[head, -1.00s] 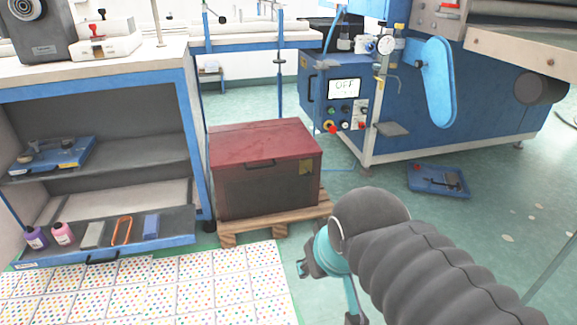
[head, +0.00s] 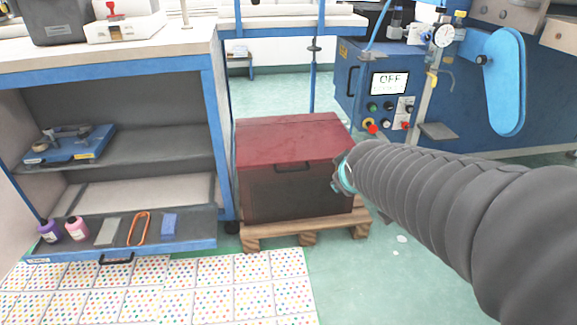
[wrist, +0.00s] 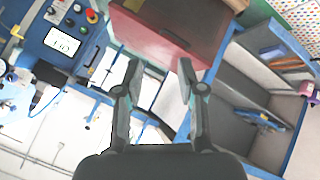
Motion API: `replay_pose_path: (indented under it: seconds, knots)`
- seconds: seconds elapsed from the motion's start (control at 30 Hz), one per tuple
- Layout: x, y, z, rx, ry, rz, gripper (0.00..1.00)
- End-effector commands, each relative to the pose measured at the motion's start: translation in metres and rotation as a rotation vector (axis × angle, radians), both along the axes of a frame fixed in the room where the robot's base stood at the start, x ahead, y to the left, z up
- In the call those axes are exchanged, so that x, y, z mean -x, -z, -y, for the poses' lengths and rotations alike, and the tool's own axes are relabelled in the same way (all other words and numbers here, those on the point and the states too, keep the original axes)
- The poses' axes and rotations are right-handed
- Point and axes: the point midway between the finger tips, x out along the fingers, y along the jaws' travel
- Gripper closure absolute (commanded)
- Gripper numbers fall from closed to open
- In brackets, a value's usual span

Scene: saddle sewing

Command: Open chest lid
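The chest stands closed on a wooden pallet in the head view, with a red lid (head: 290,140) lying flat over a dark box body (head: 292,195). A dark handle (head: 293,167) sits at the front edge of the lid. In the wrist view the red lid (wrist: 150,32) shows at the top, beyond the fingertips. My gripper (wrist: 158,64) is open, with nothing between its fingers. In the head view my arm reaches in from the right to the chest's right side and hides the gripper. I cannot tell the exact gap to the lid.
A shelf unit (head: 212,150) stands close on the chest's left, its low drawer (head: 190,238) pulled out with bottles and small tools. A blue machine with a control panel (head: 390,95) stands behind right. The pallet (head: 255,240) juts out in front.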

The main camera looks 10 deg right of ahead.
Motion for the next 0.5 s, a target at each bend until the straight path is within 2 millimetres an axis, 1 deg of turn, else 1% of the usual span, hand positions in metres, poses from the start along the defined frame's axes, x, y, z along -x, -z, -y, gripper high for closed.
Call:
replay_pose_path:
  seconds: [0.03,0.1,0.17,0.2,0.3,0.37,0.4,0.5]
  knots:
    - [-0.022,0.013,0.006,0.053,-0.047,0.017,0.61]
    - [-0.052,0.023,0.011,0.13,-0.126,0.057,0.61]
    - [-0.075,0.032,0.015,0.191,-0.194,0.091,0.61]
    - [-0.09,0.04,0.017,0.231,-0.238,0.115,0.61]
    - [-0.125,0.06,0.02,0.328,-0.349,0.174,0.61]
    - [-0.144,0.074,0.02,0.384,-0.422,0.212,0.61]
    - [-0.156,0.084,0.02,0.418,-0.468,0.237,0.61]
    - [-0.181,0.111,0.018,0.499,-0.584,0.307,0.61]
